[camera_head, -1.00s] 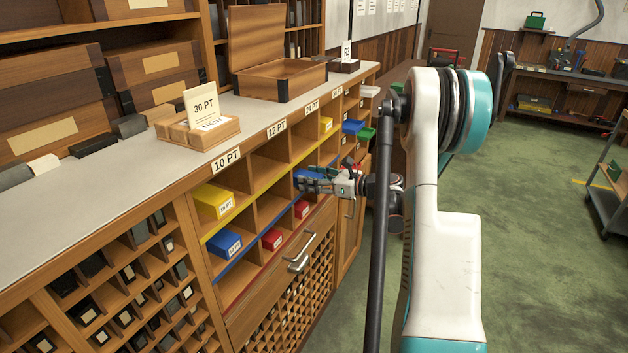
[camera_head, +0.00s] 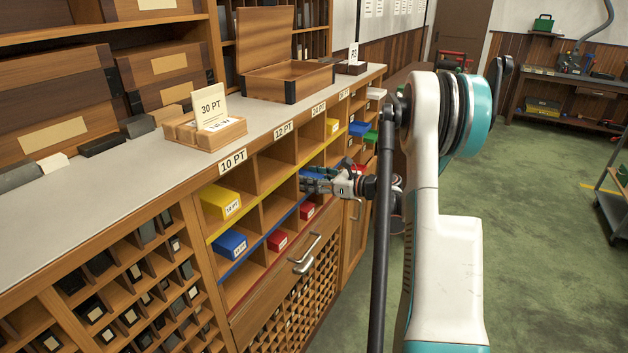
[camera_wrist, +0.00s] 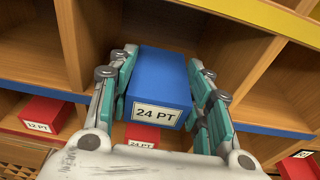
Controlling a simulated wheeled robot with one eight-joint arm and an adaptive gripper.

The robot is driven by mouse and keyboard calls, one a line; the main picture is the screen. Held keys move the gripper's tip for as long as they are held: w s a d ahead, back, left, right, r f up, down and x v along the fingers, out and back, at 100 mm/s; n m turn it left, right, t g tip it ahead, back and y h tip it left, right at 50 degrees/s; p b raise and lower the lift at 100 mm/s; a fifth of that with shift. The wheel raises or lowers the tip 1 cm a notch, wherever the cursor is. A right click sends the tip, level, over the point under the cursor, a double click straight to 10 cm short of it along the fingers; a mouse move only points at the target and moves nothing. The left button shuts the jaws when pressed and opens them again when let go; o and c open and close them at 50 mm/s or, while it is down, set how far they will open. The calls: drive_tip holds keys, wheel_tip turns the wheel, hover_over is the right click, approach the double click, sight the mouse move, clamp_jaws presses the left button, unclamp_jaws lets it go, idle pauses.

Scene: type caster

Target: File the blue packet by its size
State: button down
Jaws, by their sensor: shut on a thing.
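My gripper (camera_wrist: 160,75) is shut on the blue packet (camera_wrist: 158,80), with one finger along each side. The packet's front label reads "24 PT". In the wrist view it is level with a middle-row compartment, above a red packet (camera_wrist: 142,134) also labelled "24 PT"; I cannot tell how far inside it is. In the head view my gripper (camera_head: 318,180) is at the cabinet front, partly hiding the packet. The sorting cabinet's columns carry signs "10 PT" (camera_head: 232,160), "12 PT" (camera_head: 283,130) and "24 PT" (camera_head: 319,109). Its rows have yellow, blue and red edge strips.
A red "12 PT" packet (camera_wrist: 46,114) lies lower left of the held packet. A yellow packet (camera_head: 220,202) and another blue packet (camera_head: 230,245) sit in the 10 PT column. Wooden dividers (camera_wrist: 72,45) stand close to both sides of my gripper. A drawer handle (camera_head: 306,258) sticks out below.

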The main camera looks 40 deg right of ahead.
sight(304, 174)
drive_tip(key=shift+r+x, duration=0.1)
drive_tip(key=shift+x, duration=0.7)
drive_tip(key=shift+r+x, duration=0.15)
drive_tip(key=shift+x, duration=0.6)
drive_tip(key=c, duration=0.7)
unclamp_jaws()
drive_tip(key=shift+w, duration=0.1)
drive_tip(key=shift+c, duration=0.2)
drive_tip(key=v, duration=1.2)
drive_tip(key=shift+a, duration=0.15)
